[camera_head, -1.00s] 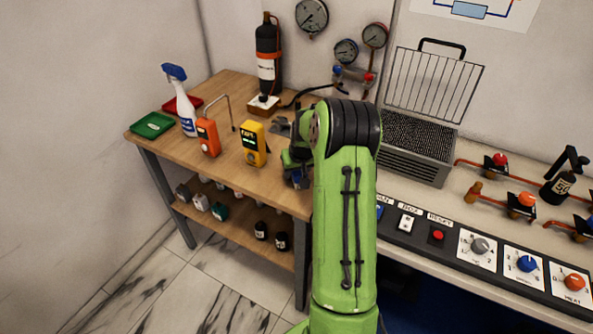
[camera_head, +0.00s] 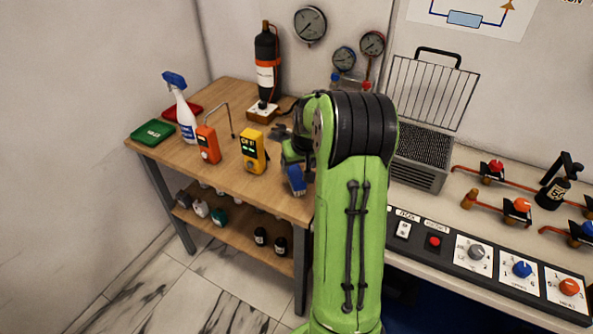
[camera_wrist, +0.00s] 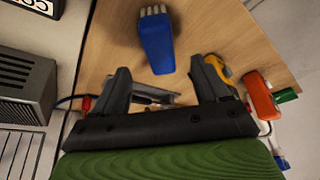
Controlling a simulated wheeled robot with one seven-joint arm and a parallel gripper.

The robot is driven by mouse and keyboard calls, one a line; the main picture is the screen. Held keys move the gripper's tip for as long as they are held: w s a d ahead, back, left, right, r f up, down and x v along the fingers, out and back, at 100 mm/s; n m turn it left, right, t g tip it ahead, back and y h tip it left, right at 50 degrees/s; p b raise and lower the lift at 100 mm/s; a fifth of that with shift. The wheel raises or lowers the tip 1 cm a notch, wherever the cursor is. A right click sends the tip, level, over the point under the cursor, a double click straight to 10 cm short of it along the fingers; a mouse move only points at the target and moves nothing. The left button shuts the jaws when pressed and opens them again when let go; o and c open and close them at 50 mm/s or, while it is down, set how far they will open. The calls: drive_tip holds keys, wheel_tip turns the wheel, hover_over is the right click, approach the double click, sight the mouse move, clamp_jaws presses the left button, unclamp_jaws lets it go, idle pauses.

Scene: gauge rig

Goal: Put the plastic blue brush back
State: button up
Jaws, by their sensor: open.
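The blue brush (camera_wrist: 155,45) has a plain blue handle and pale bristles at its far end, at the top of the wrist view. It lies on the wooden table (camera_wrist: 105,40), beyond my fingertips. In the head view the blue brush (camera_head: 296,180) shows near the table's front edge, beside my green arm. My gripper (camera_wrist: 163,72) is open, with its two dark fingers spread apart and nothing held between them. The brush's near end lies in line with the gap. In the head view my arm hides much of the gripper.
A yellow meter (camera_head: 253,150) and an orange meter (camera_head: 208,144) stand left of the brush. A spray bottle (camera_head: 180,108), a green tray (camera_head: 151,132) and a red tray (camera_head: 184,112) are farther left. A grille-topped box (camera_head: 420,158) stands to the right.

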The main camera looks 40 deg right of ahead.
drive_tip(key=v, duration=0.2)
drive_tip(key=shift+s+r, duration=0.15)
drive_tip(key=shift+r, duration=0.25)
drive_tip(key=s+a+r+n, duration=0.1)
drive_tip(key=s+a+r, duration=0.25)
drive_tip(key=a, duration=0.25)
drive_tip(key=s+a+r+n, duration=0.1)
drive_tip(key=s+a+r, duration=0.1)
drive_tip(key=a+r, duration=0.35)
drive_tip(key=s+a+r+n, duration=0.1)
drive_tip(key=s+a+r, duration=0.1)
drive_tip(key=a, duration=0.6)
drive_tip(key=s+a+n+y, duration=0.1)
drive_tip(key=s+a, duration=0.3)
drive_tip(key=s, duration=0.3)
drive_tip(key=s+a+n+t+y, duration=0.1)
drive_tip(key=s+a, duration=0.4)
drive_tip(key=s, duration=0.2)
drive_tip(key=shift+s+f, duration=0.25)
